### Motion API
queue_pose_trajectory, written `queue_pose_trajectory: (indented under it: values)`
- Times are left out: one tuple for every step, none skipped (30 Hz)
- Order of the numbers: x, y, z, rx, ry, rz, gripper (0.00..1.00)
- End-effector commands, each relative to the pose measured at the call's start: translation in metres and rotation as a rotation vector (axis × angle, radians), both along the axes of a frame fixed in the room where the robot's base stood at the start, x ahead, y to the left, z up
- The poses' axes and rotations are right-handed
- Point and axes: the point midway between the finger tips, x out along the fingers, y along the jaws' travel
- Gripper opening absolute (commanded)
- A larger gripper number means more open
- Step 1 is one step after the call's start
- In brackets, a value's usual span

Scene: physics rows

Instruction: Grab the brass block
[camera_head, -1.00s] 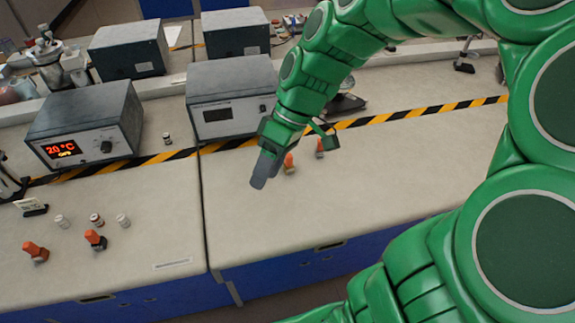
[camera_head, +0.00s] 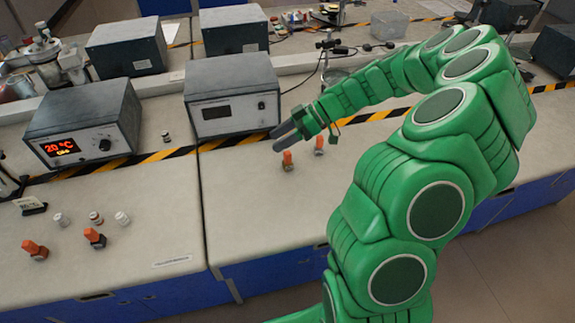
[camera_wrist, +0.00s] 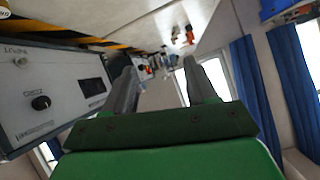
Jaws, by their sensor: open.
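I cannot make out a brass block in either view. My gripper (camera_head: 283,138) is above the right-hand bench, just in front of the middle grey instrument box, with its fingers pointing left. In the wrist view my gripper (camera_wrist: 160,72) shows two dark fingers spread apart with nothing held between them. Two small orange-topped items, a nearer one (camera_head: 287,160) and a farther one (camera_head: 319,145), stand on the bench below and to the right of the fingers, apart from them.
The middle instrument box (camera_head: 232,96) stands close behind the fingers. A box with a red display (camera_head: 84,122) is at left. Striped tape (camera_head: 170,155) crosses the bench. The right bench's front is clear.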

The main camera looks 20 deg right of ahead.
Motion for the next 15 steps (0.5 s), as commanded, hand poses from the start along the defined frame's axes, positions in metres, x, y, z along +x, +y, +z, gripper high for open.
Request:
queue_pose_trajectory:
  values:
    - [0.006,-0.009,-0.013,0.017,-0.02,-0.014,0.57]
    - [0.01,-0.015,-0.019,0.024,-0.038,-0.019,0.57]
    - [0.015,-0.023,-0.028,0.033,-0.062,-0.027,0.57]
    - [0.018,-0.029,-0.034,0.04,-0.08,-0.034,0.57]
    - [0.02,-0.035,-0.042,0.046,-0.096,-0.042,0.57]
    - [0.023,-0.043,-0.051,0.051,-0.117,-0.049,0.57]
    - [0.025,-0.048,-0.057,0.054,-0.132,-0.055,0.57]
    - [0.027,-0.053,-0.062,0.057,-0.147,-0.061,0.57]
    - [0.028,-0.059,-0.069,0.061,-0.164,-0.067,0.57]
    - [0.029,-0.063,-0.075,0.062,-0.176,-0.071,0.57]
    - [0.03,-0.066,-0.079,0.063,-0.185,-0.076,0.57]
    - [0.03,-0.071,-0.085,0.064,-0.196,-0.08,0.57]
    - [0.031,-0.073,-0.088,0.063,-0.203,-0.083,0.57]
    - [0.031,-0.075,-0.09,0.064,-0.209,-0.086,0.57]
    - [0.032,-0.078,-0.093,0.064,-0.215,-0.088,0.57]
